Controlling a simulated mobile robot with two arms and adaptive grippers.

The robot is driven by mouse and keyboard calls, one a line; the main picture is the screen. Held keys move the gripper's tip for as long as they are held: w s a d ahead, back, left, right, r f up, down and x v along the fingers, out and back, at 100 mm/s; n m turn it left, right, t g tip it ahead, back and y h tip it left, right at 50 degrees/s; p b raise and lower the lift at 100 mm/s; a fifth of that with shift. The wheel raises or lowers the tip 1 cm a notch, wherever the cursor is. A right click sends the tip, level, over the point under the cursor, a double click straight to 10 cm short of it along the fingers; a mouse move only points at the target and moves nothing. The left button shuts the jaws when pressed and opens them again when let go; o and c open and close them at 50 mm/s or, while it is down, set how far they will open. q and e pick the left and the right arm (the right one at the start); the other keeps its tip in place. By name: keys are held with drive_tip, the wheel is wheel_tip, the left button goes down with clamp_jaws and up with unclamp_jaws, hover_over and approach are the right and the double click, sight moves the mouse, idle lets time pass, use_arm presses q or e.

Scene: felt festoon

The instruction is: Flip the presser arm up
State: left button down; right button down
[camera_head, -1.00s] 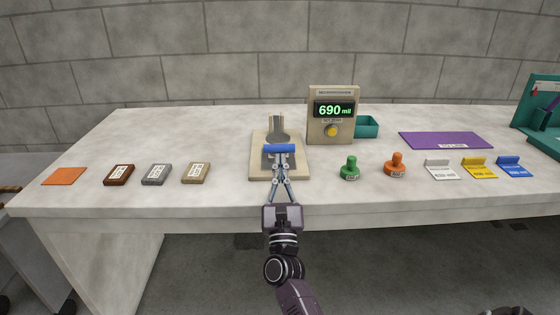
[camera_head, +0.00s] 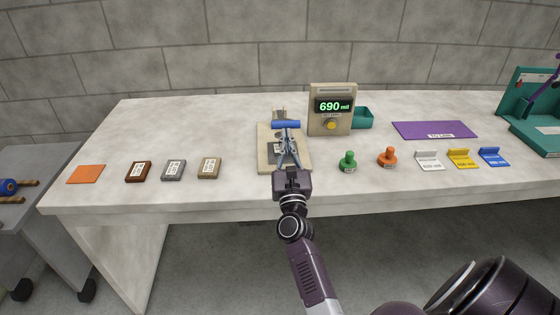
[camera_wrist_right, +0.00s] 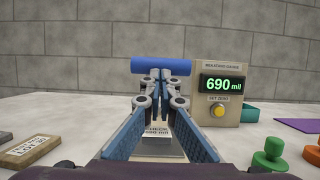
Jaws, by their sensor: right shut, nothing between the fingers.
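The measuring press has a beige base (camera_head: 264,155) on the table. Its presser arm ends in a blue roller-like handle (camera_head: 286,125), which appears raised above the base near its back edge. The handle also shows level in the wrist view (camera_wrist_right: 160,66). My right gripper (camera_head: 287,133) is shut and empty, its fingertips at the handle's near side, just under it. In the wrist view the fingertips (camera_wrist_right: 160,77) meet right below the handle's middle; I cannot tell whether they touch it. The gripper hides most of the arm. My left gripper is not in view.
A gauge (camera_head: 331,110) reading 690 mil stands right of the press, beside a teal bin (camera_head: 363,118). Green (camera_head: 348,161) and orange (camera_head: 387,156) knobbed pieces stand at right. Three labelled blocks (camera_head: 173,170) lie at left. A purple mat (camera_head: 435,130) lies farther right.

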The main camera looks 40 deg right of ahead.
drive_tip(key=r+p, duration=0.1)
drive_tip(key=r, duration=0.1)
drive_tip(key=w+r+p, duration=0.1)
drive_tip(key=r, duration=0.1)
drive_tip(key=d+r+p, duration=0.1)
drive_tip(key=r+p, duration=0.1)
drive_tip(key=r, duration=0.1)
drive_tip(key=shift+w+d+r, duration=0.1)
drive_tip(key=shift+w, duration=0.3)
drive_tip(key=w+d+r+p, duration=0.3)
drive_tip(key=w+d+r, duration=0.6)
drive_tip(key=w+r, duration=0.4)
drive_tip(key=shift+w+r, duration=0.15)
drive_tip(key=shift+w, duration=0.5)
drive_tip(key=shift+a+r, duration=0.1)
